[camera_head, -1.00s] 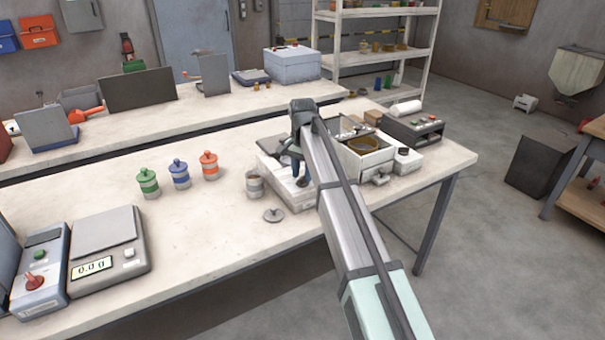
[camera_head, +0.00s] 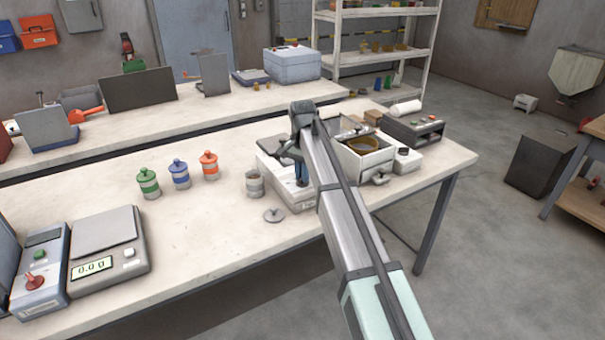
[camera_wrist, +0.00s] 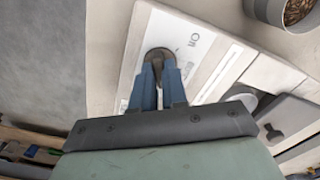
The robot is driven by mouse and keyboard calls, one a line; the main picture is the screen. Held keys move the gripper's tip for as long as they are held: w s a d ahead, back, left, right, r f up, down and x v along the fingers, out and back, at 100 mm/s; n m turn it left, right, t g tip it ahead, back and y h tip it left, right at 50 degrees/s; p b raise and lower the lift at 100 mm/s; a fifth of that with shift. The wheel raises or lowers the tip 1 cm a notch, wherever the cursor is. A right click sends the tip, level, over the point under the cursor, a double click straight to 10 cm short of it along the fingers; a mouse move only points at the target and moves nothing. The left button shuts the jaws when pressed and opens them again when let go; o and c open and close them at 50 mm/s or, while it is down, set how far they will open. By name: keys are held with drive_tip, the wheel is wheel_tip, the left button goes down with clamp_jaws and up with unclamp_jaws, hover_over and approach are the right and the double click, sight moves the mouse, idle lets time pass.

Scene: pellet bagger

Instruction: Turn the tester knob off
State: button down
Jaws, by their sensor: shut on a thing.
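The tester is a pale box (camera_head: 277,189) on the front bench, under my wrist. In the wrist view its white panel (camera_wrist: 205,52) carries the word "On" to the right of a dark round knob (camera_wrist: 158,56). My gripper (camera_wrist: 159,75) points down at the panel with its blue fingers shut on the knob. In the head view my gripper (camera_head: 302,180) stands over the box, and my arm hides the knob and part of the panel.
An open pellet jar (camera_head: 255,184) and a loose lid (camera_head: 273,215) are left of the tester. A white box with a bowl (camera_head: 363,160) stands close on its right. Green, blue and orange jars (camera_head: 179,174) stand further left. The front middle bench is clear.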

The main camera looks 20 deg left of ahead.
drive_tip(key=shift+n, duration=0.3)
drive_tip(key=n, duration=1.1)
drive_tip(key=shift+n, duration=0.4)
drive_tip(key=n, duration=1.1)
drive_tip(key=shift+n, duration=0.4)
drive_tip(key=c, duration=1.2)
unclamp_jaws()
drive_tip(key=shift+o, duration=0.2)
